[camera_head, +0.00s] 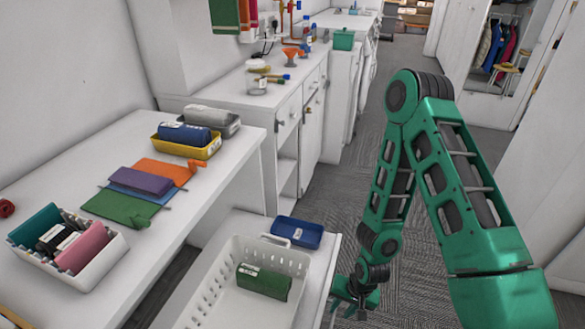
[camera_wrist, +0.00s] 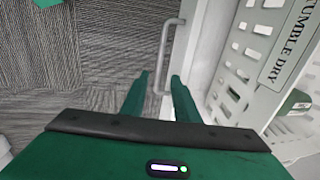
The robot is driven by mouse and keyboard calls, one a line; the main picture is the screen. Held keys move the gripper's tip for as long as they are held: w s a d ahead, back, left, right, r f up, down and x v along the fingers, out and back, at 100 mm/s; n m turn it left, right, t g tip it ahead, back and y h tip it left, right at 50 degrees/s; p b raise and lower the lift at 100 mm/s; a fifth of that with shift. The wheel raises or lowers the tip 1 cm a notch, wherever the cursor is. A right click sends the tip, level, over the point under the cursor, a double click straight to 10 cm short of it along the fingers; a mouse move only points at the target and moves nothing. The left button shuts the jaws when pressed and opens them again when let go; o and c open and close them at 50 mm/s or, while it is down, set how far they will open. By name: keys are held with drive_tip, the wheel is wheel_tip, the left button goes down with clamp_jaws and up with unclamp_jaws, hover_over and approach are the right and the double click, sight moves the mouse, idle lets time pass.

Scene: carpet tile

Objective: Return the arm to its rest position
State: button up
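My green arm (camera_head: 437,150) is bent, with its elbow raised and its forearm reaching down to the drawer front. My gripper (camera_head: 352,306) is low beside the right side of the open white drawer (camera_head: 325,262). In the wrist view my gripper (camera_wrist: 160,76) has its two fingers apart, with a gap between them. A grey bar handle (camera_wrist: 166,45) on the drawer front shows between and beyond the fingertips. I cannot tell whether the fingers touch it.
The drawer holds a white basket (camera_head: 240,250) with a green package (camera_head: 263,281), and a blue container (camera_head: 297,232). A white table (camera_head: 165,240) with cloths and bins stands left. Carpeted floor (camera_head: 345,185) is clear behind the arm.

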sight(332, 322)
drive_tip(key=shift+a+f, duration=0.25)
drive_tip(key=shift+f, duration=0.95)
drive_tip(key=shift+a+f, duration=0.25)
drive_tip(key=shift+f, duration=1)
drive_tip(key=shift+a+f, duration=0.25)
drive_tip(key=shift+f, duration=0.95)
drive_tip(key=shift+d, duration=0.1)
